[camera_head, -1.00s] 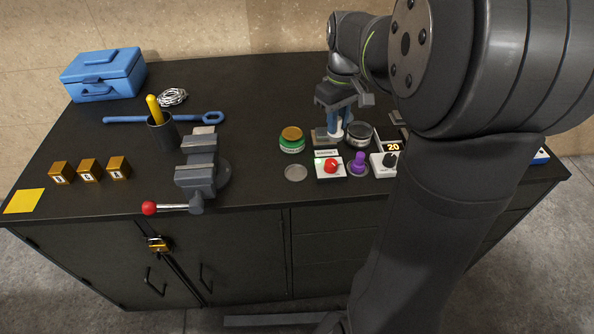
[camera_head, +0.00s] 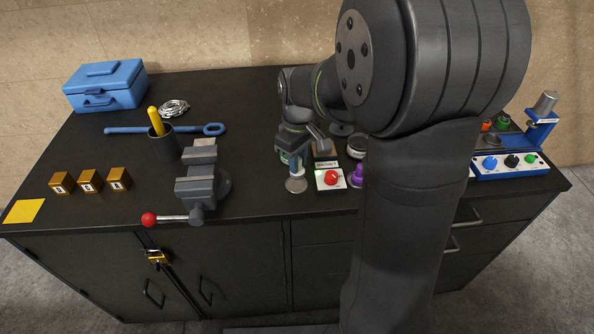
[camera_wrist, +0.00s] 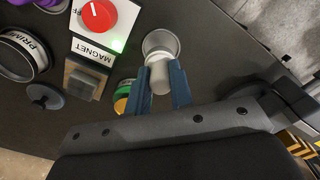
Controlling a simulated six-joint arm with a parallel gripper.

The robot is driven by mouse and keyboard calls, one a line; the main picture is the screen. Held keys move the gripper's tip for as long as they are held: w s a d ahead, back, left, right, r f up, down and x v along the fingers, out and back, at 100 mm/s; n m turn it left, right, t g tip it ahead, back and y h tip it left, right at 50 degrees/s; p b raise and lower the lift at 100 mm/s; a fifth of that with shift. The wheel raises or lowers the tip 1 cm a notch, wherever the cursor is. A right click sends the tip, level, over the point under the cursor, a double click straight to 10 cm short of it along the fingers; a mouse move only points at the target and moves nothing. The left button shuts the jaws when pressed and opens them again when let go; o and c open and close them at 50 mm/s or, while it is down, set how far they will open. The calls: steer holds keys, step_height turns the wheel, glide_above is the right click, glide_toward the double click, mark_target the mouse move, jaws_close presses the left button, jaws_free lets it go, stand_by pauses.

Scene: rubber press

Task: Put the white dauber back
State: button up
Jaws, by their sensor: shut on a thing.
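The white dauber (camera_wrist: 159,74) is held between the two blue fingers of my gripper (camera_wrist: 160,84) in the wrist view. Its end lies over a round, light metal dish (camera_wrist: 160,42). In the head view my gripper (camera_head: 296,166) points down over this dish (camera_head: 296,186) near the front edge of the bench. My fingers mostly hide the dauber there. I cannot tell whether it touches the dish or hangs just above it.
A white box with a red knob (camera_head: 331,178) stands close to the right of my gripper, with a purple knob (camera_head: 357,172) beyond it. A green and orange jar (camera_wrist: 122,95) is close by, mostly hidden in the head view. A grey vise (camera_head: 200,180) stands to the left.

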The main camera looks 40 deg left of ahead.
steer(key=shift+a+f, duration=0.15)
steer(key=shift+f, duration=1.95)
steer(key=shift+f, duration=0.15)
steer(key=o, duration=0.9)
step_height(320, 180, up, 12)
steer(key=shift+r, duration=0.2)
